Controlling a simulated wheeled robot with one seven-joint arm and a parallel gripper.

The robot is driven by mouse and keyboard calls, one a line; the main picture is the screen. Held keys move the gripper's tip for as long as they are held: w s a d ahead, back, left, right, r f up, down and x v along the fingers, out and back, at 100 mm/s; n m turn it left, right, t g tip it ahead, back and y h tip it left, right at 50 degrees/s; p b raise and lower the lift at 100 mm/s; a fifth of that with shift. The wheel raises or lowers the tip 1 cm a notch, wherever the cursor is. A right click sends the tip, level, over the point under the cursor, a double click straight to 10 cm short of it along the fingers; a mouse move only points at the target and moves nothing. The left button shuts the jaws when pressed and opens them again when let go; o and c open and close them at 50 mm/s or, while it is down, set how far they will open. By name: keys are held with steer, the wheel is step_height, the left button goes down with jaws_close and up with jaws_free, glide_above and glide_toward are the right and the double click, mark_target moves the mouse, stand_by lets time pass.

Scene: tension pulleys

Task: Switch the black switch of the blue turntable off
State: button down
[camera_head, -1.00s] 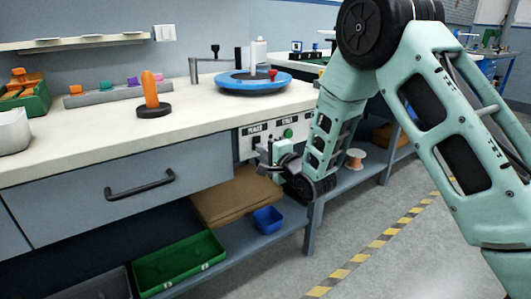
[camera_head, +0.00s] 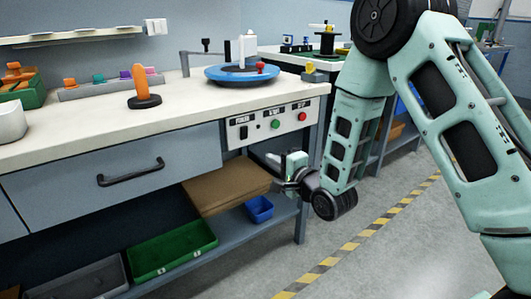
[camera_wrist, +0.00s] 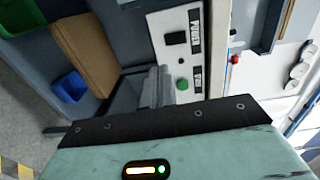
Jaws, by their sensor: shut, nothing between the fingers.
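The blue turntable (camera_head: 216,75) stands on the white bench top. Below it, the control panel (camera_head: 262,133) on the bench front carries a black switch (camera_head: 243,132) under the POWER label, a green button (camera_head: 276,124) and a red button (camera_head: 302,116). My gripper (camera_head: 272,158) is below the panel in the head view, apart from the switch. In the wrist view its grey fingers (camera_wrist: 156,85) are together and empty, beside the green button (camera_wrist: 182,84), with the black switch (camera_wrist: 176,38) farther up the picture. I cannot tell the switch's position.
A drawer with a black handle (camera_head: 131,172) is left of the panel. Below are a brown board (camera_head: 225,185), a blue bin (camera_head: 259,209) and a green tray (camera_head: 172,251) on the lower shelf. An orange peg (camera_head: 142,84) stands on the bench. Open floor lies in front.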

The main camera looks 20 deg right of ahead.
steer(key=shift+f+v, duration=0.25)
steer(key=shift+v, duration=0.8)
